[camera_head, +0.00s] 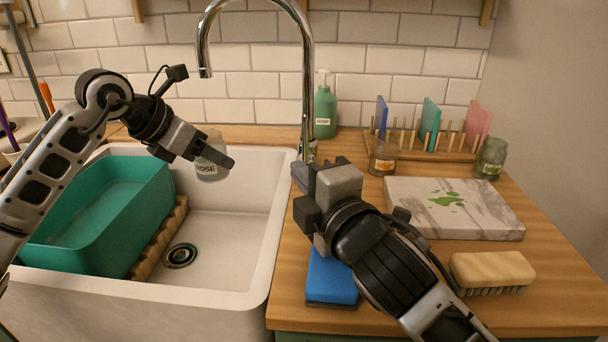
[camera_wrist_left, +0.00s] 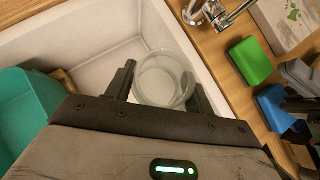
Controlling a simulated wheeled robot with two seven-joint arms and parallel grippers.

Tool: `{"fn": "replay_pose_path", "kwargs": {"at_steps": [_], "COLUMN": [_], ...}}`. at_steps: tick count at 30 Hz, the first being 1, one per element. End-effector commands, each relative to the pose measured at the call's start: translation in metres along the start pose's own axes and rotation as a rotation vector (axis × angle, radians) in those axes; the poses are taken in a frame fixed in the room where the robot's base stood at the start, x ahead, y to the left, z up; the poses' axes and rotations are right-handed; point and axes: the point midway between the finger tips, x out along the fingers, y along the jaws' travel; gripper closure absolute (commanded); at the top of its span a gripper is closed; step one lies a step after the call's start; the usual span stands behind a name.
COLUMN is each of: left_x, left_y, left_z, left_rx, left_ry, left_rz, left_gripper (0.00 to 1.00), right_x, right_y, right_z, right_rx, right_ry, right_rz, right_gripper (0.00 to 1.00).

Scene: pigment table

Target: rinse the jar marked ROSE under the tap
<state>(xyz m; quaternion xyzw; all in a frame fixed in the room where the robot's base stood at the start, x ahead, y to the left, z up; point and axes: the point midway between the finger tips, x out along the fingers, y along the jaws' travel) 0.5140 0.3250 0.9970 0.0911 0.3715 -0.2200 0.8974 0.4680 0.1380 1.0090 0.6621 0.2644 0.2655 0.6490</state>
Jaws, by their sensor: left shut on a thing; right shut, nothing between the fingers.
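The glass jar marked ROSE (camera_head: 209,168) is upright over the sink (camera_head: 225,222), below the level of the spout. My left gripper (camera_head: 218,157) is shut on it. In the left wrist view the round mouth of the jar (camera_wrist_left: 163,72) sits between the two fingers, and its inside looks clear. The chrome tap (camera_head: 308,75) curves over the sink, with its spout end above the jar. No water shows from it. My right gripper (camera_head: 303,178) is shut and empty near the base of the tap; whether it touches the tap I cannot tell.
A teal tub (camera_head: 105,215) fills the sink's left side. On the counter are a blue sponge (camera_head: 332,280), a green block (camera_wrist_left: 250,61), a soap bottle (camera_head: 325,108), two other jars (camera_head: 383,155) (camera_head: 490,158), a rack (camera_head: 430,148), a stained marble slab (camera_head: 440,212) and a brush (camera_head: 492,270).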

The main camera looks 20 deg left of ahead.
Motion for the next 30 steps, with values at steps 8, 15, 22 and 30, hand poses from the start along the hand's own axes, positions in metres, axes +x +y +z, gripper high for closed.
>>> {"fn": "replay_pose_path", "kwargs": {"at_steps": [8, 15, 22, 30], "left_x": [0.0, -0.011, -0.026, -0.044], "left_y": [0.0, -0.008, -0.023, -0.039], "left_z": [0.001, 0.004, 0.007, 0.011], "left_rx": [0.0, 0.003, 0.002, 0.001], "left_ry": [-0.002, -0.002, -0.003, -0.002], "left_rz": [0.0, 0.002, 0.001, 0.001], "left_gripper": [0.72, 0.72, 0.72, 0.72], "right_x": [0.0, 0.0, 0.0, 0.0], "right_y": [0.0, 0.003, 0.007, 0.011], "right_z": [0.0, 0.0, 0.0, 0.0], "right_rx": [0.0, 0.0, 0.0, 0.0], "right_ry": [0.0, 0.0, 0.0, 0.0], "right_rz": [0.0, 0.0, 0.0, 0.0], "right_gripper": [1.0, 1.0, 1.0, 1.0]}}
